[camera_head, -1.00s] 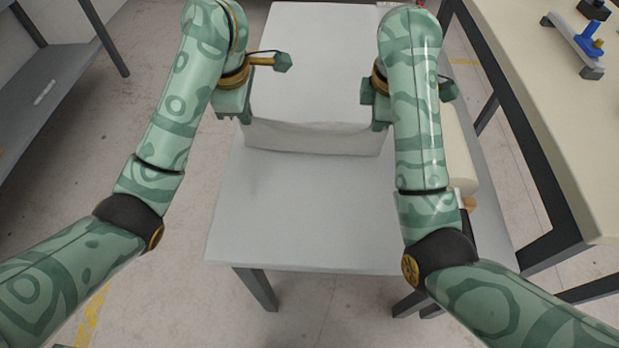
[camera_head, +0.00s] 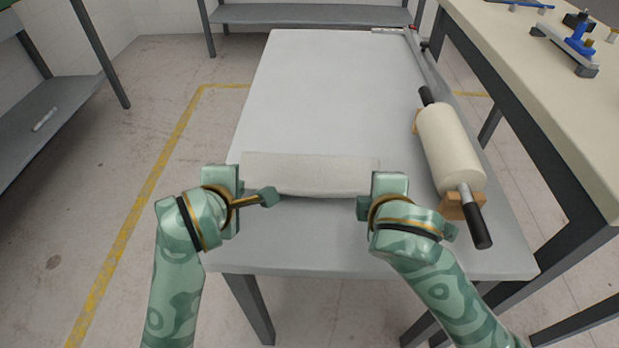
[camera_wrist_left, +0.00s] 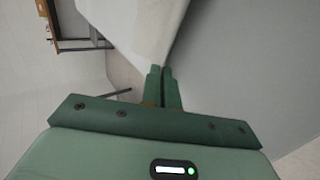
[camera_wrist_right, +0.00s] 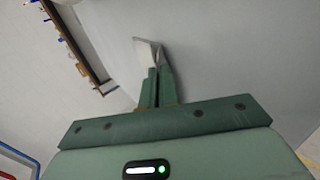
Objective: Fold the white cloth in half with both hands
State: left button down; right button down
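The white cloth (camera_head: 308,172) shows in the head view as a narrow pale band across the table between my two grippers. Its near edge lies toward me, and its far extent is hard to tell from the pale tabletop. My left gripper (camera_head: 238,182) is at the band's left end; in the left wrist view its fingers (camera_wrist_left: 163,72) are closed with the cloth (camera_wrist_left: 140,25) at their tips. My right gripper (camera_head: 374,188) is at the right end; in the right wrist view its fingers (camera_wrist_right: 154,72) are closed on a small piece of cloth (camera_wrist_right: 146,50).
A workbench (camera_head: 550,100) with a blue tool (camera_head: 580,40) stands at the right, a grey shelf (camera_head: 45,125) at the left.

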pick_arm(q)
jog(key=shift+s+f+t, duration=0.25)
jog(key=shift+t, duration=0.05)
pick_arm(e)
jog(key=shift+s+f+t, duration=0.25)
jog(key=shift+t, duration=0.05)
pick_arm(q)
jog(key=c, duration=1.3)
grip_release()
pick_arm(e)
jog(key=c, duration=1.3)
grip_release()
